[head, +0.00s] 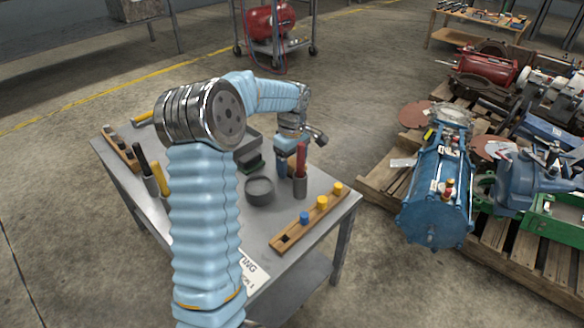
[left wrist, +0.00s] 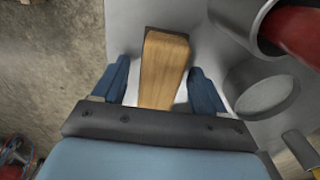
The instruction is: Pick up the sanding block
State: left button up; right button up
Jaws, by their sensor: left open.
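The sanding block (left wrist: 163,70) shows in the left wrist view as a long wooden block with a dark end, lying on the grey table top. My left gripper (left wrist: 158,75) is open, with one blue finger on each side of the block and a visible gap on both sides. In the head view my left gripper (head: 282,162) is over the far right part of the table, and I cannot make out the block there. My right gripper is not in view.
On the table (head: 215,178), a red-handled tool stands in a metal cup (head: 300,187) close to the gripper. A round grey dish (head: 259,191) and a wooden peg rack (head: 305,222) are nearer. Loaded pallets (head: 490,262) stand on the right.

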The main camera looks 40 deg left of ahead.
aim_at(292, 161)
pick_arm(q)
jog(key=c, duration=1.1)
jog(key=shift+r, duration=0.15)
jog(key=shift+r, duration=0.25)
notch_tip(292, 161, up, 2)
jog(key=shift+r, duration=0.25)
jog(key=s+a+r, duration=0.1)
jog(key=s+r, duration=0.2)
jog(key=s, duration=0.1)
jog(key=s+a+r, duration=0.2)
jog(key=s+r, duration=0.1)
jog(key=s, duration=0.1)
jog(key=s+a+r, duration=0.1)
jog(key=s+r, duration=0.2)
jog(key=s, duration=0.2)
jog(key=shift+s+a+r+p, duration=0.1)
jog(key=shift+a+r+p, duration=0.25)
jog(key=shift+r+p, duration=0.05)
